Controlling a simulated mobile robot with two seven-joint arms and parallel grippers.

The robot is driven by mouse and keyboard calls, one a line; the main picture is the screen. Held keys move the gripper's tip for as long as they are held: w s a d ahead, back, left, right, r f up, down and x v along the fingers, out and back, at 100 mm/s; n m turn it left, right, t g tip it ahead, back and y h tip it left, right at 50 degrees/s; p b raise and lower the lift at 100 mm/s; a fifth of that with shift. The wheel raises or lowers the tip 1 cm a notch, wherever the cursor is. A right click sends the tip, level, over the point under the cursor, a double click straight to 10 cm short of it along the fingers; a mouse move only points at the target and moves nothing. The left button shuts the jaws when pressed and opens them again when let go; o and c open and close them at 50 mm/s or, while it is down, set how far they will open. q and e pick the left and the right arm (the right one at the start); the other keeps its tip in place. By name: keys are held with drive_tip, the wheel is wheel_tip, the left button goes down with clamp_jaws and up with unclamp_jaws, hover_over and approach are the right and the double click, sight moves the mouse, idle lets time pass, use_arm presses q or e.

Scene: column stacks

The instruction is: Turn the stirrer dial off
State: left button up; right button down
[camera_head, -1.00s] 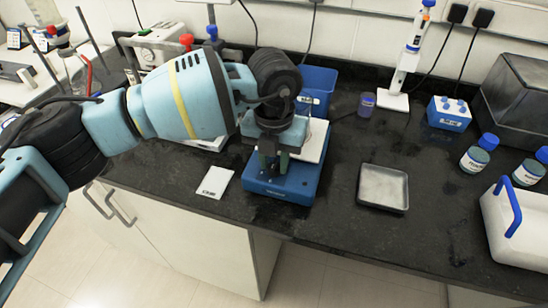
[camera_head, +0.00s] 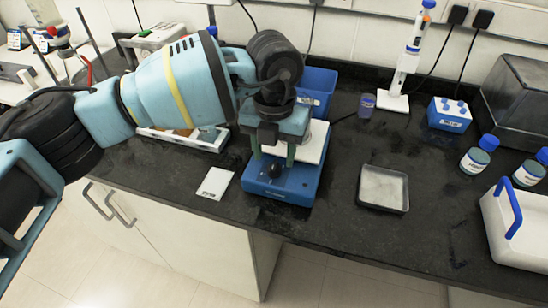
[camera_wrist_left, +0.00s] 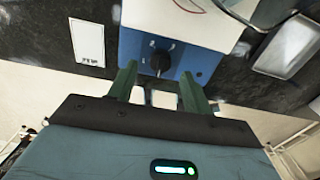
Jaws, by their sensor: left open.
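The stirrer (camera_head: 300,190) is a blue box with a white top plate (camera_head: 314,150), standing near the bench's front edge. Its black dial (camera_head: 274,169) is on the front face, and it also shows in the left wrist view (camera_wrist_left: 161,61). My left gripper (camera_head: 277,158) is open and empty, its green fingers pointing down toward the front of the stirrer. In the left wrist view the fingers (camera_wrist_left: 158,82) stand to either side of the dial, apart from it. The dial's exact setting is too small to read. My right gripper is not in view.
A white card (camera_head: 215,183) lies left of the stirrer, and a grey square tray (camera_head: 383,188) lies to its right. A blue bin (camera_head: 317,82) stands behind. Bottles (camera_head: 475,160) and a white carrier (camera_head: 518,225) are at the right. Bench between stirrer and tray is clear.

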sight(274, 164)
use_arm(q)
wheel_tip(274, 164, up, 5)
drive_tip(key=shift+r, duration=0.1)
idle(0.7)
